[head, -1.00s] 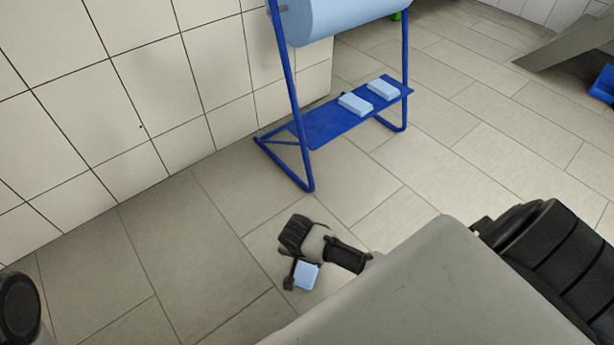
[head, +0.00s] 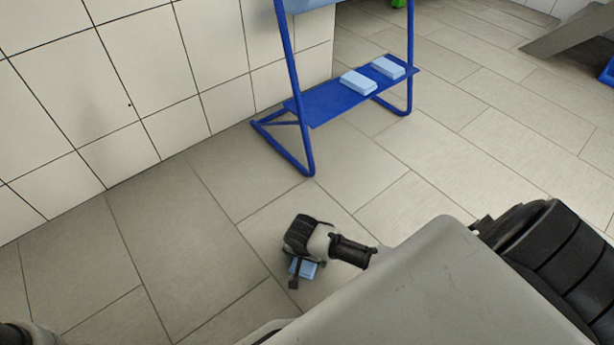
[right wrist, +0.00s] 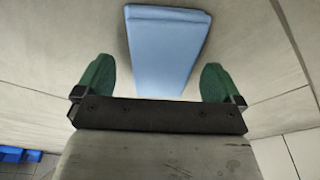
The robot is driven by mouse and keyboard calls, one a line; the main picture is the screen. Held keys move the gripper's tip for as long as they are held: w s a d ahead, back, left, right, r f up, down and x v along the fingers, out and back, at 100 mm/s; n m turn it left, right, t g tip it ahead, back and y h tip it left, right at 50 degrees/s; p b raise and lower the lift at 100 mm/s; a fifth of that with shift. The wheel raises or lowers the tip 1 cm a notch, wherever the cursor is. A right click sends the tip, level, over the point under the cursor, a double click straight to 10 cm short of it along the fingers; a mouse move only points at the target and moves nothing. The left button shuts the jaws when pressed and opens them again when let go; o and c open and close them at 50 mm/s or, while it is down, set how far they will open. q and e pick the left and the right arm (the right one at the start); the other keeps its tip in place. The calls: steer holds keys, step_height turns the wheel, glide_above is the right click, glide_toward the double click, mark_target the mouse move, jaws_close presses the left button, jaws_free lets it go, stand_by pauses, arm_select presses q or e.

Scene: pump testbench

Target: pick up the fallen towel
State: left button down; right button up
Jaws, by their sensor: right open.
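The fallen towel (head: 309,269) is a light blue folded block lying on the tiled floor, partly hidden under my right gripper (head: 301,273) in the head view. In the right wrist view the towel (right wrist: 165,45) lies between and beyond the two green fingertips of the right gripper (right wrist: 157,85). The fingers are open, with a gap on each side of the towel. Whether they reach down to its level is hard to tell. My left gripper is out of view.
A blue metal stand (head: 340,102) is behind the gripper near the white tiled wall (head: 110,90). Two more light blue folded towels (head: 358,82) (head: 388,68) lie on its lower shelf. The grey floor (head: 190,235) left of the gripper is clear.

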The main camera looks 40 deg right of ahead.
steer(key=shift+f, duration=0.45)
steer(key=shift+r, duration=0.1)
steer(key=c, duration=1)
steer(key=shift+r, duration=0.1)
